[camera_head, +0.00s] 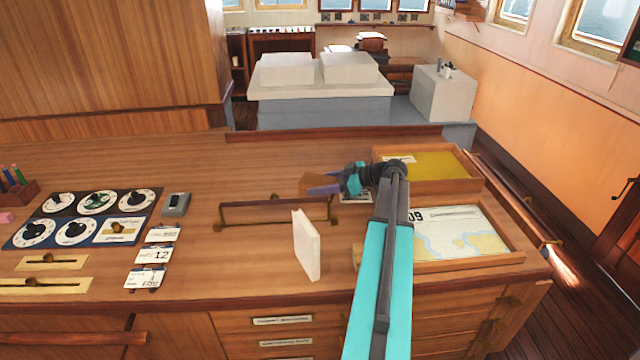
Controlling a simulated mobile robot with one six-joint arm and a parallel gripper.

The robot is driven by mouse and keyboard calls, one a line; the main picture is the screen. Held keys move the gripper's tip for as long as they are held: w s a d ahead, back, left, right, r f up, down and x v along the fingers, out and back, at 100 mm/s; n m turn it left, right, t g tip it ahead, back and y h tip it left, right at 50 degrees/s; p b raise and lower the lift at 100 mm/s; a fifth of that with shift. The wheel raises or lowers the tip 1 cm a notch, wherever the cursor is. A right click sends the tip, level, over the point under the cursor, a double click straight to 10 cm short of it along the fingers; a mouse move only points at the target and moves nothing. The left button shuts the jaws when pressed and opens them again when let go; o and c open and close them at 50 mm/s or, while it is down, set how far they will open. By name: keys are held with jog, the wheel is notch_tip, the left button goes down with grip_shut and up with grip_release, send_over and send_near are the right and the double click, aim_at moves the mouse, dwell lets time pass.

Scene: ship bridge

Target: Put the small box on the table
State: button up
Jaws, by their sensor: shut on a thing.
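A small brown box (315,181) is at the end of my arm, above the middle of the wooden table (190,262). My gripper (334,187) is shut on it from the right. A purple part shows along the box's lower side; I cannot tell whether it belongs to the box or to a finger. My arm reaches in from the bottom of the view and covers part of the table. I cannot tell how high the box is above the wood.
A wooden rail (276,207) and a white upright slab (307,246) stand in front of the box. Chart trays (462,262) and a yellow-bottomed tray (478,186) are at right. Dials (98,202) and cards fill the left. Bare wood lies between.

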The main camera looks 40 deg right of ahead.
jog(key=shift+f, duration=0.1)
dwell(0.3)
jog(key=o, duration=1.2)
jog(key=b+v, duration=0.3)
jog(key=v, duration=0.9)
jog(key=shift+r, duration=0.25)
